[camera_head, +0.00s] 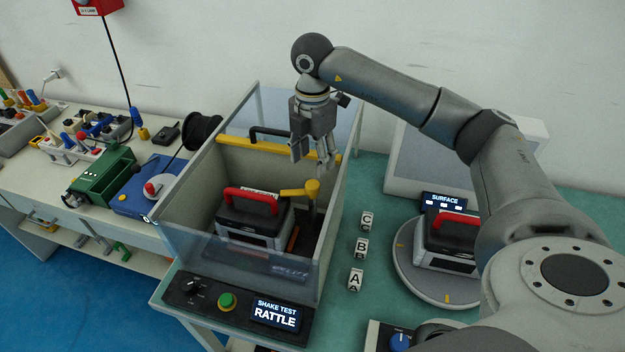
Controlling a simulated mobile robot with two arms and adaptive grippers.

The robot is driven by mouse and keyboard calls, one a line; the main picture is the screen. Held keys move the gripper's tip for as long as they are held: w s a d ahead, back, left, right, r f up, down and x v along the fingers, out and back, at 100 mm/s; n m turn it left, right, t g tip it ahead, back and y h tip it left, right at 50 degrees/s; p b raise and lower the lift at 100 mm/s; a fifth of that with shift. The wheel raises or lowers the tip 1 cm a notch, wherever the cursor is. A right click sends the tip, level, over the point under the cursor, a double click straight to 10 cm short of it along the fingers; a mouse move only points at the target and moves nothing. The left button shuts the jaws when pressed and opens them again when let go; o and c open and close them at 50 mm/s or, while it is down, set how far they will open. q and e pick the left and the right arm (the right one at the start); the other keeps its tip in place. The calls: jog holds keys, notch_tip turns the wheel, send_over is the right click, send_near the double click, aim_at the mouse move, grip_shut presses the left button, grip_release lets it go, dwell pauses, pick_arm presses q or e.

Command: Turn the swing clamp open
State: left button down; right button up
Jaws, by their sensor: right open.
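The swing clamp is a yellow arm (292,192) on a yellow-capped post (312,188) inside the open-topped, clear-walled shake test box (215,159). The arm points left from the post, its end over the right side of a black and grey case with a red handle (250,201). I cannot tell whether the arm touches the case. My right gripper (314,158) hangs open and empty above the box, fingers down, higher than the clamp and behind it in the picture. My left gripper is not in view.
A yellow bar (240,143) and a black handle cross the back of the box. The front panel (277,313) reads SHAKE TEST RATTLE. Blocks A, B and C (361,249) stand to the right. A second red-handled case (449,246) sits on a round turntable (405,276).

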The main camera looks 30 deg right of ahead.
aim_at(313, 184)
notch_tip(313, 184, down, 7)
jog(key=shift+f+p, duration=0.1)
jog(key=shift+p, duration=0.7)
jog(key=shift+f, duration=0.4)
jog(key=c, duration=0.5)
grip_shut()
